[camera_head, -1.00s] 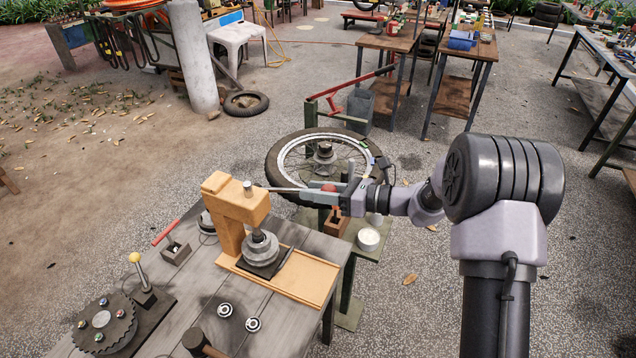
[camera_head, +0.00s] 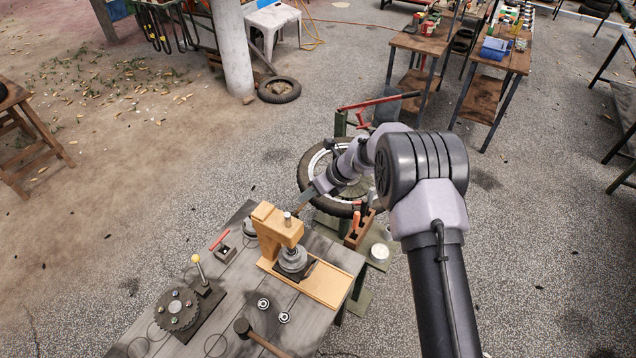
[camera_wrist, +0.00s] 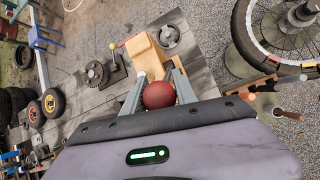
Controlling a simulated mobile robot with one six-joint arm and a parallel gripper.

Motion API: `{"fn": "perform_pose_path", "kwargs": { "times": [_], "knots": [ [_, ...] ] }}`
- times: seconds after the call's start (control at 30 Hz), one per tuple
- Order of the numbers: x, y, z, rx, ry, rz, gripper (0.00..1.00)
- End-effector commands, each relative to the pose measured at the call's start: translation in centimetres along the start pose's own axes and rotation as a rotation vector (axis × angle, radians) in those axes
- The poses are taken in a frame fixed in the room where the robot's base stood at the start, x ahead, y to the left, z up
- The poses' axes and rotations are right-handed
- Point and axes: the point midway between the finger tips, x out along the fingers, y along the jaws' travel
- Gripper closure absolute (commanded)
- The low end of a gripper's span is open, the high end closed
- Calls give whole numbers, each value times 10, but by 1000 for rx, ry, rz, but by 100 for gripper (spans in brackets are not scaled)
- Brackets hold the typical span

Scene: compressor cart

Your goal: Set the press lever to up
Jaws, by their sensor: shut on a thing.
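The tan press (camera_head: 277,232) stands on the grey wooden table, with a round grey metal part under its head. Its lever ends in a red ball knob (camera_wrist: 159,95), seen in the wrist view between my two fingers. My gripper (camera_wrist: 158,84) is shut on this knob. In the head view my gripper (camera_head: 311,194) is up and to the right of the press head. The lever rod is mostly hidden there, so its exact angle is hard to tell. The press body also shows in the wrist view (camera_wrist: 146,53).
A toothed disc fixture (camera_head: 177,309) and a yellow-knobbed lever (camera_head: 197,262) are left of the press. A red-handled lever (camera_head: 219,240) is behind them. Two small rings and a mallet (camera_head: 243,329) lie in front. A spoked wheel (camera_head: 313,166) stands close behind my wrist.

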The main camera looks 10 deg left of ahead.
Motion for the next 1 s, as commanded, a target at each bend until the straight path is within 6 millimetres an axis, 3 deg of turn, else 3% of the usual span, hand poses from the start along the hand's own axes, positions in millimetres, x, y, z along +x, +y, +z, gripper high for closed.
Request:
{"fn": "perform_pose_path", "kwargs": {
  "times": [0.2,0.77,0.8,0.87,1.0],
  "knots": [
    [-2,3,11,4,60,-16,100],
    [2,3,12,7,82,-22,100],
    [2,3,12,7,82,-22,58],
    [2,3,12,7,82,-22,46],
    [2,3,12,7,83,-21,45]
  ]
}}
